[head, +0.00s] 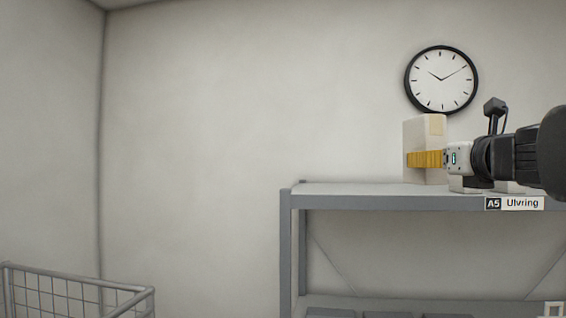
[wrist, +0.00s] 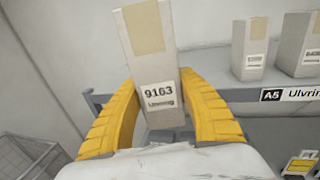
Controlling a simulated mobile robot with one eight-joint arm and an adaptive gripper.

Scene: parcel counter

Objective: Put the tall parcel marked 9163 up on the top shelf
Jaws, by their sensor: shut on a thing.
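The tall pale parcel (head: 424,133) stands upright at the top shelf (head: 345,190), left of my arm in the head view. In the wrist view the parcel (wrist: 152,60) shows its 9163 label and a tan tape strip. My gripper (head: 424,159) has its yellow fingers shut on the parcel's sides, and they also show in the wrist view (wrist: 160,85). The parcel's base is level with the shelf board in the head view; I cannot tell whether it touches.
Two other parcels stand right on the shelf in the wrist view, a smaller one (wrist: 250,50) and another (wrist: 298,45). The shelf edge bears an A5 Ulvring sign (head: 514,203). The board's left end looks clear. A wire cart (head: 80,290) stands lower left.

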